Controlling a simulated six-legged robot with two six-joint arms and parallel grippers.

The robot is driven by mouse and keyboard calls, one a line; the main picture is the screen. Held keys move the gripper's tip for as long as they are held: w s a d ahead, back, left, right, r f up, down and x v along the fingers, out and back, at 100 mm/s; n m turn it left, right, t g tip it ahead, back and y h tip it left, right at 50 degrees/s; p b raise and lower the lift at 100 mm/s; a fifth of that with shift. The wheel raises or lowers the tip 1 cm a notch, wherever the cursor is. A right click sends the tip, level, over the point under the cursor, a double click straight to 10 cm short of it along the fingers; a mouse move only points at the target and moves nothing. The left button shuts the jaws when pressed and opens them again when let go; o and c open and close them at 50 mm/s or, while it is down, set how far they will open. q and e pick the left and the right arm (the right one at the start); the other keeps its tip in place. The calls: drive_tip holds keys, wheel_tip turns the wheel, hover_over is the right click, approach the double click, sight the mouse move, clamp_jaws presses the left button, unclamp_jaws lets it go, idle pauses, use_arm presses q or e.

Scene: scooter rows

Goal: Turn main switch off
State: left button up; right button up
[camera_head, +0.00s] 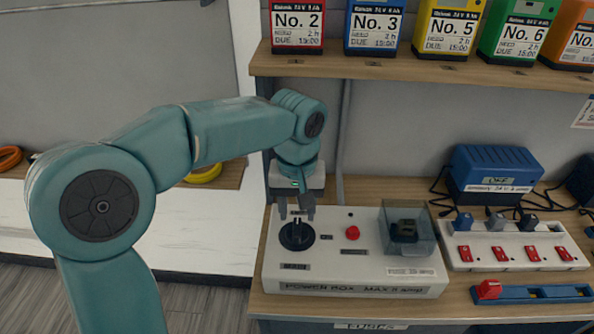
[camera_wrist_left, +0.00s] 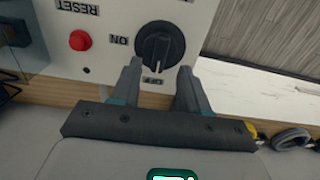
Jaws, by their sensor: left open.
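The main switch is a black rotary knob (camera_head: 297,236) on the left part of the white power box (camera_head: 350,272). It also shows in the left wrist view (camera_wrist_left: 160,43), with ON beside it and OFF at the near side. Its raised ridge runs roughly toward the OFF label; which end is the pointer is hard to tell. My left gripper (camera_head: 297,212) points down just above the knob, open and empty. In the left wrist view its two fingertips (camera_wrist_left: 160,70) stand apart at the knob's near edge, not closed on it. My right gripper is not in view.
A red reset button (camera_head: 352,233) and a clear cover (camera_head: 409,231) sit right of the knob. A power strip (camera_head: 515,246) with red switches, a blue charger (camera_head: 495,172) and cables stand further right. Coloured battery packs (camera_head: 374,25) line the shelf above.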

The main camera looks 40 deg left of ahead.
sight(297, 227)
use_arm(q)
wheel_tip(297, 227, up, 12)
drive_tip(key=p, duration=0.2)
drive_tip(key=shift+s+f, duration=0.1)
drive_tip(key=shift+f, duration=0.05)
idle(0.5)
